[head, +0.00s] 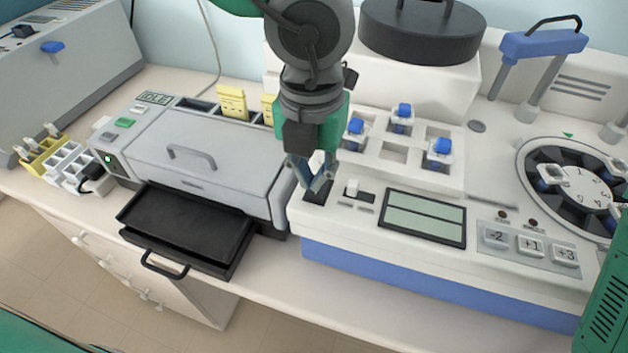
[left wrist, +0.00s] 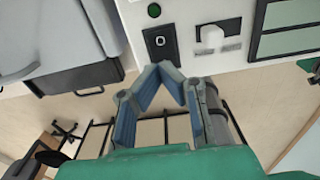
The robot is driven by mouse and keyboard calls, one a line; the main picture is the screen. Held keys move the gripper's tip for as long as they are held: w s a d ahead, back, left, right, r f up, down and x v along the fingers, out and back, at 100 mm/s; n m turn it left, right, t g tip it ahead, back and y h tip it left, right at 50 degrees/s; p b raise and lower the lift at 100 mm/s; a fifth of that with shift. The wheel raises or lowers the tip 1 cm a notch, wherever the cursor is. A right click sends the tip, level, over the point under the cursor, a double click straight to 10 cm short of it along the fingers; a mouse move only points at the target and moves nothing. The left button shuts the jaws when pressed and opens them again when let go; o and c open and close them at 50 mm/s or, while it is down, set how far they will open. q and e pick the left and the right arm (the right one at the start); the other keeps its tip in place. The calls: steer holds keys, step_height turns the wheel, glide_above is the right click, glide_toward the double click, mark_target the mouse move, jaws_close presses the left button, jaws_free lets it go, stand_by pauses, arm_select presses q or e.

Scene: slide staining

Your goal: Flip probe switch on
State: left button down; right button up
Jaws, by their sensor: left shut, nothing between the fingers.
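A small black switch plate (head: 318,196) sits at the front left corner of the white analyser panel. In the left wrist view the black plate (left wrist: 160,42) carries a small pale-rimmed switch, with a green round light (left wrist: 154,10) above it. I cannot read a label or tell the switch's position. My left gripper (head: 318,186) points down over this plate, shut and empty, and partly hides it. In the left wrist view its fingertips (left wrist: 162,68) meet just below the plate; contact is unclear. A white knob (head: 352,187) stands right of the plate. My right gripper is out of view.
A grey machine (head: 200,150) with an open black tray (head: 185,235) is at left. Blue-capped vials (head: 403,112) stand in the rack behind the panel. A display (head: 425,216), keys (head: 530,243) and a dial (head: 578,190) are to the right.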

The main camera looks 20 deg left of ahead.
mark_target(318, 193)
arm_select(q)
steer(key=shift+d+f, duration=0.25)
steer(key=shift+d, duration=0.55)
steer(key=shift+a+f, duration=0.15)
steer(key=shift+a, duration=0.2)
steer(key=shift+a+f, duration=0.2)
steer(key=shift+a, duration=0.3)
steer(key=shift+d+f+b, duration=0.3)
steer(key=shift+d+b, duration=0.1)
steer(key=shift+d, duration=0.3)
steer(key=shift+a+r, duration=0.15)
steer(key=shift+a, duration=0.1)
steer(key=shift+a+r+p, duration=0.3)
steer(key=shift+r+p, duration=0.6)
steer(key=shift+p, duration=0.35)
steer(key=shift+r+p, duration=0.6)
steer(key=shift+p, duration=0.05)
steer(key=shift+d+r+p, duration=0.4)
steer(key=shift+r+p, duration=0.45)
steer(key=shift+p, duration=0.15)
steer(key=shift+r+p, duration=0.35)
steer(key=shift+r, duration=0.3)
steer(key=shift+a+r, duration=0.15)
steer(key=shift+r, duration=0.25)
steer(key=shift+a, duration=0.15)
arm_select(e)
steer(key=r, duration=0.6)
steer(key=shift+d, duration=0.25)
